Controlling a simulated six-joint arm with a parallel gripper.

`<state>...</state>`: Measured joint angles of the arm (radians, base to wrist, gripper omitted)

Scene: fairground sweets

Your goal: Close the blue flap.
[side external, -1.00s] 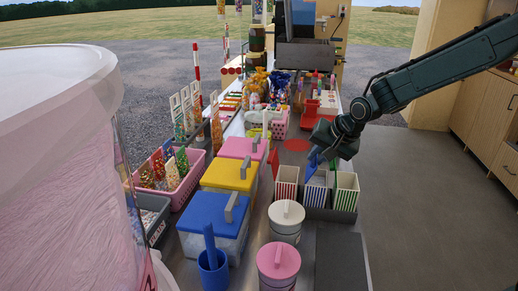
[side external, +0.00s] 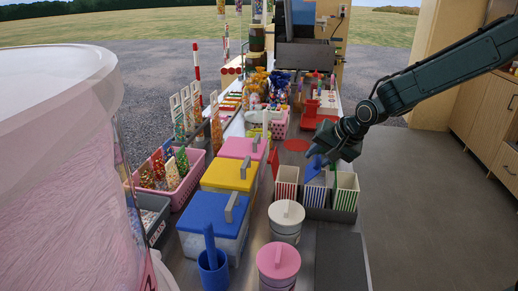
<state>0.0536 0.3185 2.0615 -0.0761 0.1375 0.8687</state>
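A blue-striped box (side external: 315,196) stands in a grey tray between a red-striped box (side external: 286,191) and a green-striped box (side external: 345,199). The blue flap (side external: 314,170) is at the top of the blue-striped box and slopes over its opening. Whether it lies fully flat is hard to tell. My gripper (side external: 322,158) is just above and behind the flap, at or very near its upper edge. Contact is not clear. The fingers are small and dark, and their gap does not show.
A red flap (side external: 275,163) stands up at the red-striped box. White (side external: 286,221) and pink (side external: 278,262) lidded tubs stand in front. Blue (side external: 213,214), yellow (side external: 229,176) and pink (side external: 242,147) lidded bins line the left. A dark mat (side external: 340,258) at front right is bare.

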